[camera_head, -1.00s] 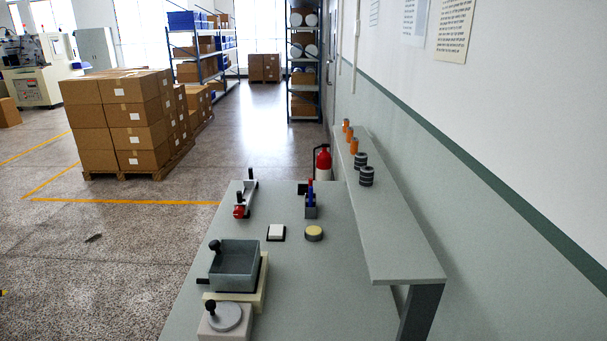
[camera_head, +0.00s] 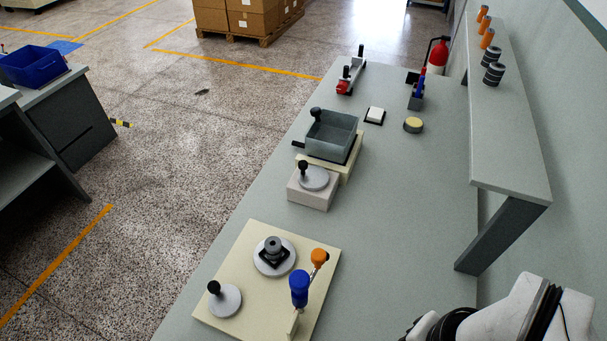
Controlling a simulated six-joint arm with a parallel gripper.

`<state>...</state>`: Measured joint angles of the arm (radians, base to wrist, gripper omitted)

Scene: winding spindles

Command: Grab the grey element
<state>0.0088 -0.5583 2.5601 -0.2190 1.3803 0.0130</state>
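Several grey things are in view, and I cannot tell which one is the grey element. A small grey round piece (camera_head: 273,243) sits on a black square part above a light grey disc, on a cream plate (camera_head: 237,238) at the front of the table. Two dark grey banded cylinders, a nearer one (camera_head: 493,73) and a farther one (camera_head: 490,56), stand upright on the raised shelf (camera_head: 510,150). A grey open box (camera_head: 331,136) is on the table at mid-distance. My gripper is not in view; only a white and black part of my arm shows at the bottom right.
The cream plate also carries a blue knob (camera_head: 299,287), an orange knob (camera_head: 319,256) and a grey disc with a black handle (camera_head: 224,300). A white block with a disc (camera_head: 313,188) stands behind it. Orange cylinders (camera_head: 486,38) share the shelf. The table's right middle is clear.

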